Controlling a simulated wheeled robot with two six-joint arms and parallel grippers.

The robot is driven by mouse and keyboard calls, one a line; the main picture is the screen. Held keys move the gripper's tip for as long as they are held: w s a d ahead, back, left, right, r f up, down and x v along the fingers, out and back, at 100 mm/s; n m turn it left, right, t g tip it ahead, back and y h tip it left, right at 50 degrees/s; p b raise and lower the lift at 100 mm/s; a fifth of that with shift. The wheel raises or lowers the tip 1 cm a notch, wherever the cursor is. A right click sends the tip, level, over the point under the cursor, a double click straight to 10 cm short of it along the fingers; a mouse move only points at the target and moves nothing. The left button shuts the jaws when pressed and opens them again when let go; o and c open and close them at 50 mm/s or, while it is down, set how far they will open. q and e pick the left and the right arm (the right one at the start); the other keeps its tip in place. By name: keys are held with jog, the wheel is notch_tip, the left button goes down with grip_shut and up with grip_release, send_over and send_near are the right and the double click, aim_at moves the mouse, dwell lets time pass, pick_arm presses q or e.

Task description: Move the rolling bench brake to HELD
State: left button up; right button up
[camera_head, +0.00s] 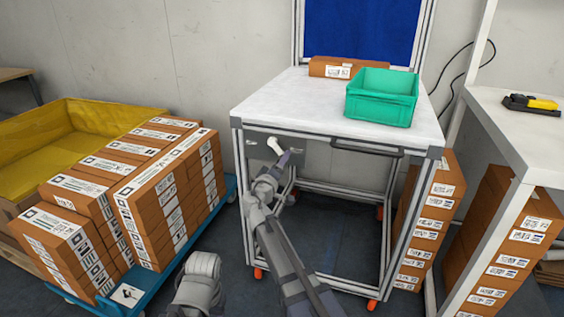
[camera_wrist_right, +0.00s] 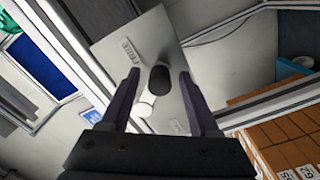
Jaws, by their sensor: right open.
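The rolling bench (camera_head: 310,110) has a white top, a grey frame and orange-red casters. In the right wrist view the plate (camera_wrist_right: 125,50) shows tilted, with a small label too blurred to read. My left gripper is not in view.
A green bin (camera_head: 382,98) and a brown box (camera_head: 330,68) stand on the bench top. A blue cart (camera_head: 225,193) stacked with labelled boxes (camera_head: 160,205) stands close on the left. A white table (camera_head: 515,130) with a yellow-black device (camera_head: 532,103) is at right.

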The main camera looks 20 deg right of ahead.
jog(key=shift+w+d, duration=0.3)
jog(key=shift+w, duration=0.1)
grip_shut()
dwell(1.2)
